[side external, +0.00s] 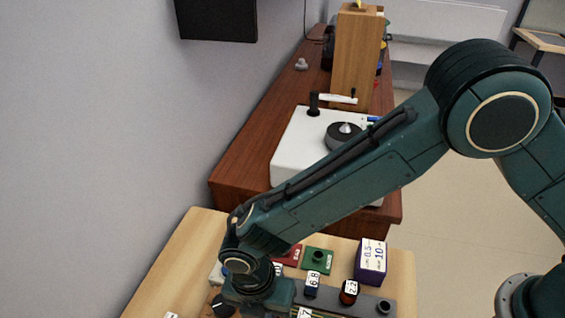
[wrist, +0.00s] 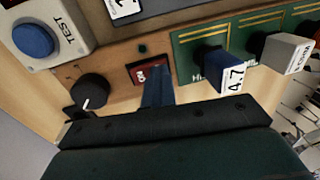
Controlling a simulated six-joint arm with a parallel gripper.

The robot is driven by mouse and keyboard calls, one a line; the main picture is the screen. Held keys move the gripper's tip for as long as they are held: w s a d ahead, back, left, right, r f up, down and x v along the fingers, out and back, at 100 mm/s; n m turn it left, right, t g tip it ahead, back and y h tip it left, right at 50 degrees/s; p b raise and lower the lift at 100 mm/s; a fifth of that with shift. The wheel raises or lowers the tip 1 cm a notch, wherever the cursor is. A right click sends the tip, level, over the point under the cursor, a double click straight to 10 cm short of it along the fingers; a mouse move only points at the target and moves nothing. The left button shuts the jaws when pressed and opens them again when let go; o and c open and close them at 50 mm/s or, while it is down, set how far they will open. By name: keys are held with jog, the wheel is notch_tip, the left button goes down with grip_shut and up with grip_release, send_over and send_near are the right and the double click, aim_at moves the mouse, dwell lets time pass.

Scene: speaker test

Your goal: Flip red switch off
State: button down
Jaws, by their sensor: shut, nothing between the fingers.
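The red switch (wrist: 137,73) is a small red rocker with white lettering in a dark frame, set in the wooden panel (wrist: 118,60) in the wrist view. My gripper (wrist: 157,82) is shut and empty, its narrow dark-blue fingers at the right edge of the switch. The fingers cover part of that edge, and I cannot tell whether they touch it. In the side view my gripper's body (side external: 258,292) is low over the front bench, and the switch and fingertips cannot be made out there.
A black knob (wrist: 88,90) and a blue TEST button (wrist: 33,40) lie left of the switch. A blue block marked 4.7 (wrist: 225,72) and a grey block (wrist: 288,52) stand on green boards at right. A purple box (side external: 371,262) stands on the bench.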

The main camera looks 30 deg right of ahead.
jog(key=shift+f, duration=0.15)
jog(key=shift+w+a, duration=0.55)
jog(key=shift+r, duration=0.35)
notch_tip(320, 180, up, 14)
jog(key=w+a, duration=0.1)
jog(key=shift+w+a+f, duration=0.15)
jog(key=shift+f, duration=0.05)
dwell(0.4)
jog(key=shift+s+d+r, duration=0.1)
jog(key=shift+s+d, duration=0.25)
jog(key=shift+d, duration=0.25)
